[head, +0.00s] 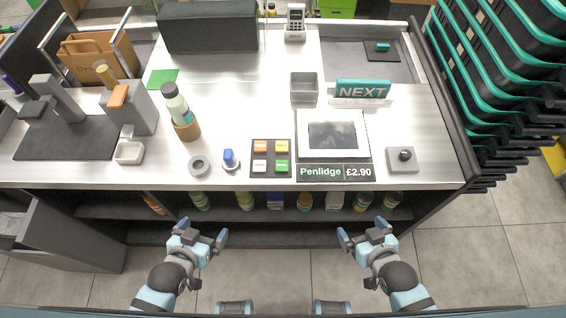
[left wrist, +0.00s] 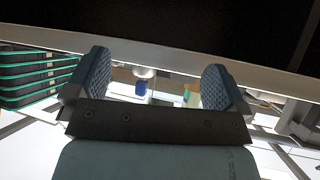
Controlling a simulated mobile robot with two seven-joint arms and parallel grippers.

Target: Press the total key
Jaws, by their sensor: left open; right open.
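A dark keypad (head: 270,175) lies on the counter near its front edge, left of the till screen (head: 332,135). It has an orange key (head: 260,146), a yellow key (head: 281,146), a white key (head: 260,166) and a green key (head: 281,166). The key labels are too small to read surely. My left gripper (head: 202,232) is open and empty in front of the counter, left of the keypad; its fingers also show in the left wrist view (left wrist: 155,80). My right gripper (head: 362,231) is open and empty in front of the counter, right of the keypad. Neither touches anything.
A blue-topped stamp (head: 229,157) and a grey ring (head: 199,166) are left of the keypad. A price display (head: 335,171) reads "Penlidge £2.90". A grey box with a black knob (head: 403,160) is further right. Bottles stand on the shelf (head: 225,213) below the counter edge.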

